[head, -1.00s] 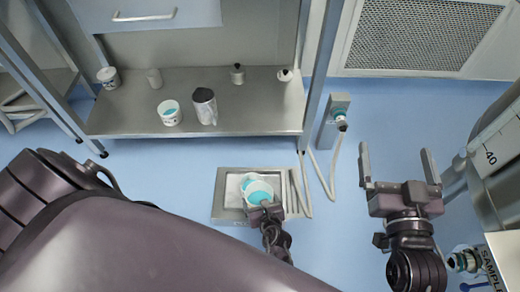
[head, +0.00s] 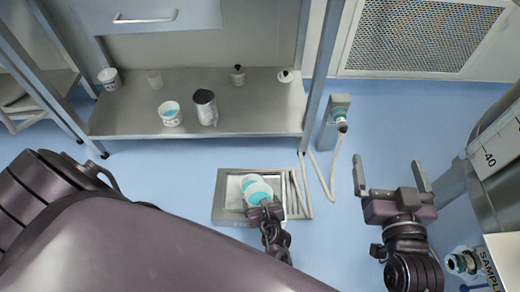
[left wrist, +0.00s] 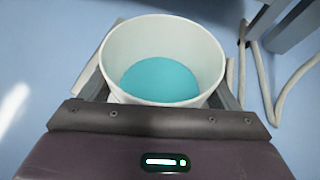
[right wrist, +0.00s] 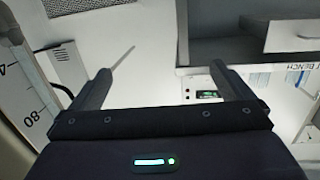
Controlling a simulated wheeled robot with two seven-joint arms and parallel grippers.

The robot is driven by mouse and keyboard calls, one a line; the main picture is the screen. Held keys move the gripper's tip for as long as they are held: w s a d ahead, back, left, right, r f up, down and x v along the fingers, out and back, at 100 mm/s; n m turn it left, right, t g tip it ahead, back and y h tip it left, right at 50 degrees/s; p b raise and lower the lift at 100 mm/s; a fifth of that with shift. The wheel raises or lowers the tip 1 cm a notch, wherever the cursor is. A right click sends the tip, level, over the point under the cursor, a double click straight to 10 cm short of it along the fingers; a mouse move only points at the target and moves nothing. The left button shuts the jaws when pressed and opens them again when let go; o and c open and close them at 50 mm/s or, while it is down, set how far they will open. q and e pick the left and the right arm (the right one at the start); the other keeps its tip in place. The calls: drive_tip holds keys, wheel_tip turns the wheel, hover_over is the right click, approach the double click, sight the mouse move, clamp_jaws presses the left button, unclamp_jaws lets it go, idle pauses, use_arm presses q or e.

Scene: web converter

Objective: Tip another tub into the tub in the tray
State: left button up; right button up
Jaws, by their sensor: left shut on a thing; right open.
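My left gripper (head: 265,205) is shut on a white tub with teal contents (head: 260,190), held over the right part of the metal tray (head: 228,215). In the left wrist view this held tub (left wrist: 110,55) fills the space between the fingers, with teal material low inside. Another white tub with teal contents (head: 248,181) sits in the tray just behind it, partly hidden by the held tub. Whether the two tubs touch is unclear. My right gripper (head: 389,175) is open and empty at the right, well away from the tray.
A metal bench shelf (head: 240,115) behind the tray holds another teal-filled tub (head: 170,114), a dark-topped jug (head: 206,108) and small containers. Pale hoses (head: 330,180) run beside the tray's right. A large metal vessel (head: 500,160) stands at far right.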

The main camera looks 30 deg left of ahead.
use_arm(q)
drive_tip(key=shift+w+a+f+g+h+p, duration=0.1)
drive_tip(key=shift+w+g+h+p, duration=0.05)
drive_tip(key=shift+g+h+p, duration=0.15)
drive_tip(key=shift+w+a, duration=0.1)
use_arm(e)
wheel_tip(320, 180, down, 8)
drive_tip(key=s+g+h, duration=0.1)
drive_tip(key=s+g, duration=0.2)
drive_tip(key=g, duration=0.1)
drive_tip(key=shift+d, duration=0.2)
idle(1.3)
use_arm(q)
drive_tip(key=shift+f+g+p, duration=0.1)
drive_tip(key=shift+g+p, duration=0.2)
use_arm(e)
drive_tip(key=shift+s+f, duration=0.15)
drive_tip(key=shift+f, duration=0.05)
